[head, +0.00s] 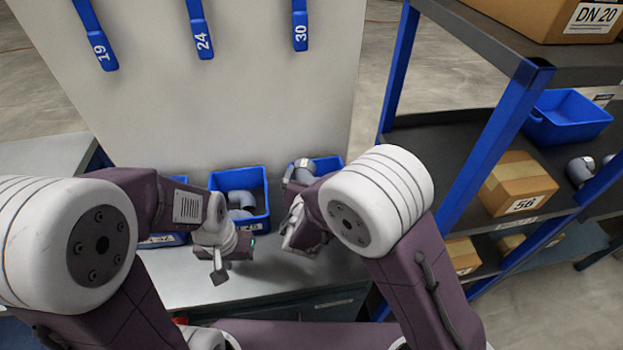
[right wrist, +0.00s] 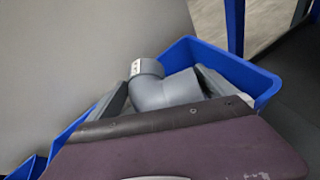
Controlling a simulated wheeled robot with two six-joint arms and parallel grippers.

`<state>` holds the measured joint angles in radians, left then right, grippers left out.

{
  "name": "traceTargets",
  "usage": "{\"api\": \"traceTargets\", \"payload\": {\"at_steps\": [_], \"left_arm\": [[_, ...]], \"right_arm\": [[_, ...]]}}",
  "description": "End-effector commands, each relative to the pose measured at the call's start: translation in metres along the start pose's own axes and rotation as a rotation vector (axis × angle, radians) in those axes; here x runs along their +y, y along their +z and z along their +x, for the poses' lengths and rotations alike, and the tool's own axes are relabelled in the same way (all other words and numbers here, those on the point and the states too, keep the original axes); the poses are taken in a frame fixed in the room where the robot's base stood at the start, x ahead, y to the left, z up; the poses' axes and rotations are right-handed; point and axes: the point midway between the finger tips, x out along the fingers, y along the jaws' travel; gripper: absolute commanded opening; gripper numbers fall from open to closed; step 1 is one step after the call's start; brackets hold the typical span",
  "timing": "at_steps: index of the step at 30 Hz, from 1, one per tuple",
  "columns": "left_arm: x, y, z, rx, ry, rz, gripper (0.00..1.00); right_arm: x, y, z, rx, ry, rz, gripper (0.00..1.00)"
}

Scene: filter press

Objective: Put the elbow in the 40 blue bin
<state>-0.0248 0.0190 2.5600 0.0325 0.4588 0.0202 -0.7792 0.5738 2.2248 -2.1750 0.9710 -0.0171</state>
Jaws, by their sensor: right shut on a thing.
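A grey elbow (head: 303,169) is held in my right gripper (head: 292,188), at the right-hand blue bin (head: 331,164) on the bench. In the right wrist view the elbow (right wrist: 170,92) sits between the two grey fingers, with one mouth turned up and a small white label on it. Behind and below it is the blue bin (right wrist: 240,72); whether the elbow touches the bin is unclear. My left gripper (head: 212,265) hangs in front of the middle blue bin (head: 240,179); its jaw opening is unclear. My arms hide parts of the bins, and I cannot read their number labels.
The middle bin holds grey fittings (head: 240,203). Another blue bin (head: 163,240) is partly hidden by my left arm. A pale panel (head: 240,110) with blue numbered tags stands behind the bench (head: 190,290). A blue-framed shelf (head: 480,150) with boxes stands at right.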

Motion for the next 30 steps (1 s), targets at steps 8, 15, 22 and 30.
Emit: {"api": "traceTargets", "payload": {"at_steps": [8, 15, 22, 30], "left_arm": [[0.000, 0.001, 0.005, 0.000, 0.000, 0.000, 0.36], [0.000, 0.000, -0.002, 0.000, 0.000, 0.000, 0.36], [0.000, -0.001, -0.013, 0.000, 0.000, 0.000, 0.36], [0.000, -0.002, -0.021, 0.000, 0.000, 0.000, 0.36]], "right_arm": [[-0.001, -0.003, 0.001, 0.000, 0.000, 0.000, 1.00], [0.001, 0.002, -0.001, 0.000, 0.000, 0.000, 1.00], [0.004, 0.007, -0.030, 0.001, 0.005, -0.002, 1.00], [0.004, 0.008, -0.087, 0.001, 0.006, -0.002, 1.00]]}}
